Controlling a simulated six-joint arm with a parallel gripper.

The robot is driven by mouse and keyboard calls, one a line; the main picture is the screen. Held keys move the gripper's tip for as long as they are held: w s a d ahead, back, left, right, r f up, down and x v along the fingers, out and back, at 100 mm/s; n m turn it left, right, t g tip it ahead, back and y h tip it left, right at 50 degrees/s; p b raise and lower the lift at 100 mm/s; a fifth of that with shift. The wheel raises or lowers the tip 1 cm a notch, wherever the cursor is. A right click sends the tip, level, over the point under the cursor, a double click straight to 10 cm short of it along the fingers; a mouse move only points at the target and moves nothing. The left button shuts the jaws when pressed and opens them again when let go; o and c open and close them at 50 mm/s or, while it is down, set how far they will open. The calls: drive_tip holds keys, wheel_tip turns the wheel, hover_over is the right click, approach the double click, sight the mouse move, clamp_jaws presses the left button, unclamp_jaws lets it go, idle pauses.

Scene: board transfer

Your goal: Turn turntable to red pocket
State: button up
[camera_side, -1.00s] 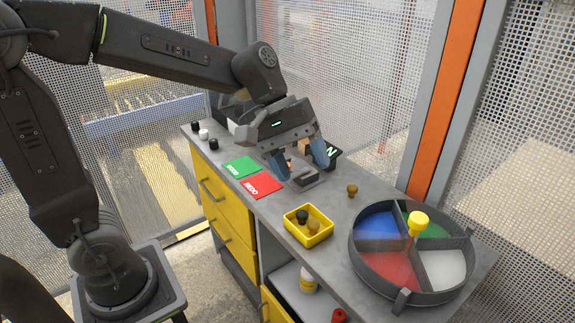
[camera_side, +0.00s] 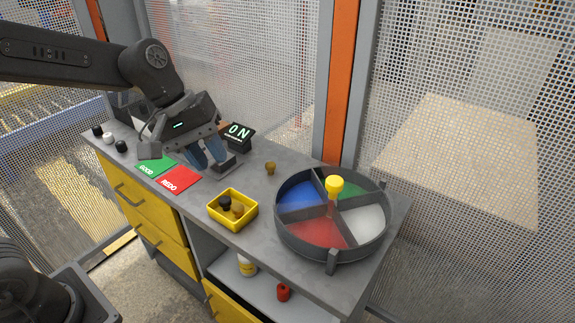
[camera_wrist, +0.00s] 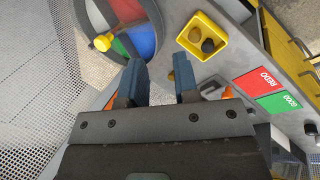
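The turntable (camera_side: 365,262) is a round dark tray with blue, green, white and red pockets, at the right of the bench in the side view. The red pocket (camera_side: 316,233) lies at the front, towards the camera. A yellow knob (camera_side: 335,184) stands on a post near its middle. A dark tab (camera_side: 332,262) sits on the front rim. In the wrist view the turntable is partly cut off, with its yellow knob (camera_wrist: 103,42) at upper left. My gripper (camera_side: 209,158) is open with nothing visible between its fingers (camera_wrist: 158,68), above the bench left of the turntable.
A yellow bin (camera_side: 225,221) holding small pieces and a loose brown piece (camera_side: 270,168) lie between my gripper and the turntable. A lit ON display (camera_side: 238,134) stands behind the gripper. Red REDO (camera_side: 178,181) and green GOOD (camera_side: 152,167) cards lie left. Mesh fencing encloses the bench.

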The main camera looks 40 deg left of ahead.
sight(314, 172)
drive_tip(key=w+f+y, duration=0.1)
drive_tip(key=w+f, duration=0.1)
drive_tip(key=w, duration=0.2)
drive_tip(key=w+f+n+t+y, duration=0.1)
drive_tip(key=w+f, duration=0.1)
drive_tip(key=w, duration=0.1)
drive_tip(key=w+d+f+t+y, duration=0.1)
drive_tip(key=w+f, duration=0.1)
drive_tip(key=w, duration=0.2)
drive_tip(key=shift+w+d+y, duration=0.1)
drive_tip(key=shift+w+y, duration=0.2)
drive_tip(key=shift+y, duration=0.1)
drive_tip(key=c, duration=0.4)
drive_tip(key=w+d+f+t, duration=0.1)
drive_tip(key=w, duration=0.1)
drive_tip(key=w+d+f+t, duration=0.1)
drive_tip(key=w, duration=0.1)
drive_tip(key=w+d+f+t, duration=0.1)
drive_tip(key=w, duration=0.2)
drive_tip(key=shift+d+f, duration=0.25)
drive_tip(key=shift+d, duration=0.15)
clamp_jaws()
drive_tip(key=shift+n, duration=0.3)
drive_tip(key=x, duration=1)
drive_tip(key=shift+a, duration=0.2)
drive_tip(key=shift+w+d, duration=0.3)
drive_tip(key=shift+w, duration=0.3)
drive_tip(key=shift+r, duration=0.1)
